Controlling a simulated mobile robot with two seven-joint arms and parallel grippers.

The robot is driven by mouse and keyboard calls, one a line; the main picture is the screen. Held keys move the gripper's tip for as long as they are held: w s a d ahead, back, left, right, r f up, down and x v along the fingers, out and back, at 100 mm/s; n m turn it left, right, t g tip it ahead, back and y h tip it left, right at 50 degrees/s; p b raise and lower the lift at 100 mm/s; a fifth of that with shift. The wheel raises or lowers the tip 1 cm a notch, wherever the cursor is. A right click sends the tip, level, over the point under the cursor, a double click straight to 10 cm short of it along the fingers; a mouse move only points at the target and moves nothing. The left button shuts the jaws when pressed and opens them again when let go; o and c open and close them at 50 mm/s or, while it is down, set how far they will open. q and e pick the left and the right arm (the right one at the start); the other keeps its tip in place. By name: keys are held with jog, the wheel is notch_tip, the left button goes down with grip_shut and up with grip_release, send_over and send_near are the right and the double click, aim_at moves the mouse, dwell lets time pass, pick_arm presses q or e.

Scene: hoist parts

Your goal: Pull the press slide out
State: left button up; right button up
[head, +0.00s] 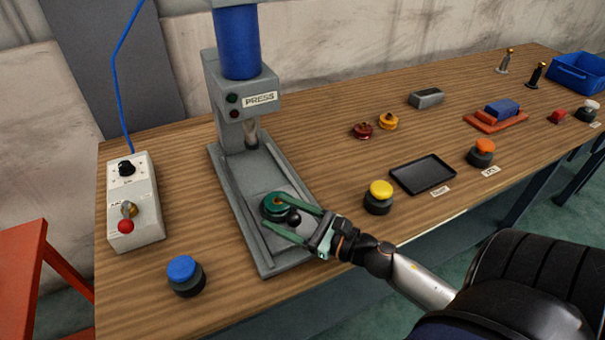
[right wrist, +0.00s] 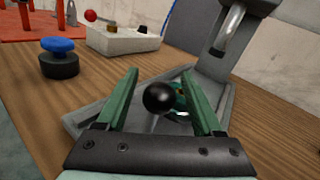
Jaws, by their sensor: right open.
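The grey press (head: 228,95) stands on the bench, its slide (head: 258,208) lying on the base at the front. A green round part with an orange centre (head: 275,205) sits on the slide. A black ball knob (head: 294,217) is at the slide's near side. My right gripper (head: 271,211) is open, its green fingers reaching over the slide on either side of the knob. In the right wrist view the knob (right wrist: 159,97) shows between the open fingers (right wrist: 160,76); contact cannot be told. The green part is mostly hidden there. My left gripper is not in view.
A blue button (head: 186,275) stands left of the press base. A control box (head: 146,190) with a red-knobbed lever is further left. A yellow button (head: 379,196) and a black tray (head: 422,174) stand to the right. Bare bench lies between the blue button and the base.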

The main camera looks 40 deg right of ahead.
jog(key=b+v, duration=0.3)
jog(key=v, duration=0.8)
jog(key=shift+s+d, duration=0.15)
jog(key=shift+s, duration=0.35)
